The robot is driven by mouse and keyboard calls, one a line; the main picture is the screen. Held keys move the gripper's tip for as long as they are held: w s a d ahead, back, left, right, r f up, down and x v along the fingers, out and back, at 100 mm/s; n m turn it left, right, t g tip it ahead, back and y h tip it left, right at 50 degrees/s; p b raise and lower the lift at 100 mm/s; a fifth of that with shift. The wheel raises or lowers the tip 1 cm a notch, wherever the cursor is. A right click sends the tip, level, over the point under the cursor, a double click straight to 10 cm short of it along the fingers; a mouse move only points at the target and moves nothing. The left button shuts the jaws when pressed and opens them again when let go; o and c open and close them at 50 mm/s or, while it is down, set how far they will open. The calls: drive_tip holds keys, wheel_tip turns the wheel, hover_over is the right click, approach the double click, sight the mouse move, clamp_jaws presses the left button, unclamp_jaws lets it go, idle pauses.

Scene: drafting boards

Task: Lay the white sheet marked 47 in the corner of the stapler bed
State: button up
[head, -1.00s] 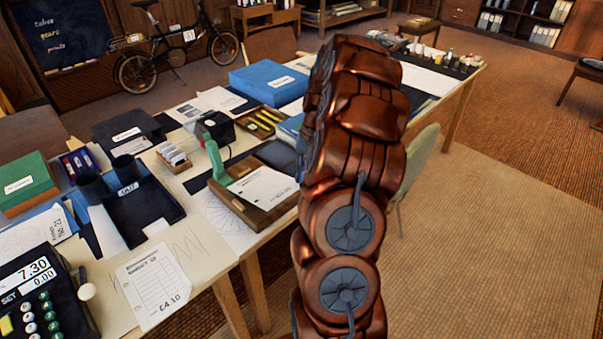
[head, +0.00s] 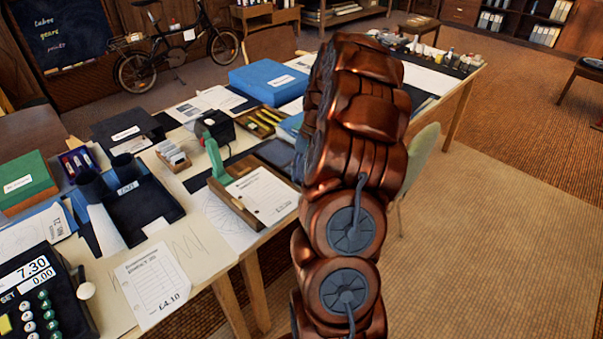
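The green stapler (head: 214,158) stands upright at the left of its wooden bed (head: 229,200) on the near part of the table. A white printed sheet (head: 264,195) is over the bed and covers its front right part. Its number is too small to read, and I cannot tell whether it lies flat or is slightly raised. Its right edge meets my copper arm in the picture. My gripper is not visible; my arm fills the middle of the view and hides what is behind it.
A black tray (head: 143,213), a receipt sheet marked £4.10 (head: 153,287) and a calculator (head: 38,300) are left of the bed. A card box (head: 173,157), a pencil tray (head: 260,121) and a blue box (head: 268,82) stand behind it. Open floor lies right.

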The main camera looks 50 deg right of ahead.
drive_tip(key=shift+o, duration=0.6)
drive_tip(key=shift+r, duration=0.1)
drive_tip(key=v, duration=1.1)
drive_tip(key=shift+r, duration=0.4)
drive_tip(key=shift+d, duration=0.15)
drive_tip(key=s+a+r+n+g+h+p, duration=0.1)
drive_tip(key=s+a+r+n, duration=0.15)
drive_tip(key=a, duration=0.95)
drive_tip(key=s+a+r+n, duration=0.1)
drive_tip(key=a+r+n, duration=0.15)
drive_tip(key=a, duration=1.05)
drive_tip(key=s+a+f+n, duration=0.1)
drive_tip(key=s+a, duration=0.2)
drive_tip(key=s, duration=0.3)
drive_tip(key=s+a+f+n+h+p, duration=0.1)
drive_tip(key=s+a+f+n, duration=0.1)
drive_tip(key=s+a, duration=0.2)
drive_tip(key=s+a+f+n+g+h, duration=0.1)
drive_tip(key=s+a, duration=0.3)
drive_tip(key=s, duration=0.6)
drive_tip(key=shift+f+n, duration=0.4)
drive_tip(key=shift+f, duration=0.25)
